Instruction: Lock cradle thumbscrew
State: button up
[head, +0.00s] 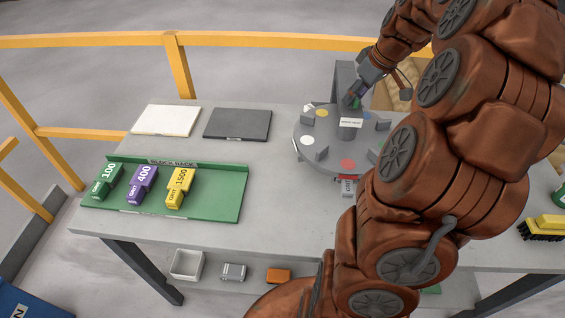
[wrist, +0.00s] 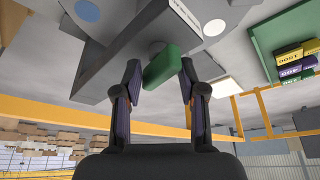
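A grey round turntable (head: 312,158) with coloured dots and small grey blocks sits on the slab, with a labelled grey hub (head: 350,130) at its middle. A tall grey upright (head: 344,72) stands at its back. My gripper (head: 355,97) is at the turntable's back edge beside the upright. In the wrist view, a green block-shaped piece (wrist: 163,67), perhaps the thumbscrew, sits against a grey part (wrist: 110,62). My fingers (wrist: 160,84) stand apart on either side of the green piece, near its sides, with no clear contact. Its far end is hidden.
A green rack (head: 225,200) holds green, purple and yellow weights at left. A white plate (head: 165,120) and a dark plate (head: 238,124) lie behind it. A yellow rail (head: 250,40) runs behind the slab. A yellow-black brush (head: 543,229) is at right. The slab's front centre is clear.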

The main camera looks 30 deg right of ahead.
jog(key=shift+r+n+y+p, duration=0.2)
jog(key=shift+n+y+p, duration=0.2)
jog(key=shift+n+p, duration=0.55)
jog(key=shift+d, duration=0.15)
jog(key=a+b+v, duration=0.1)
jog(key=b+v, duration=0.2)
jog(key=v, duration=0.4)
jog(key=a+f+g, duration=0.2)
jog(key=a+f, duration=0.1)
jog(key=a, duration=1.4)
jog(key=s+a+f+m+g, duration=0.1)
jog(key=s+a+f+g, duration=0.1)
jog(key=s+a+f, duration=0.3)
jog(key=shift+s+a+m+g+b, duration=0.4)
jog(key=shift+s+a, duration=1.7)
jog(key=shift+a, duration=1.6)
jog(key=shift+f, duration=0.1)
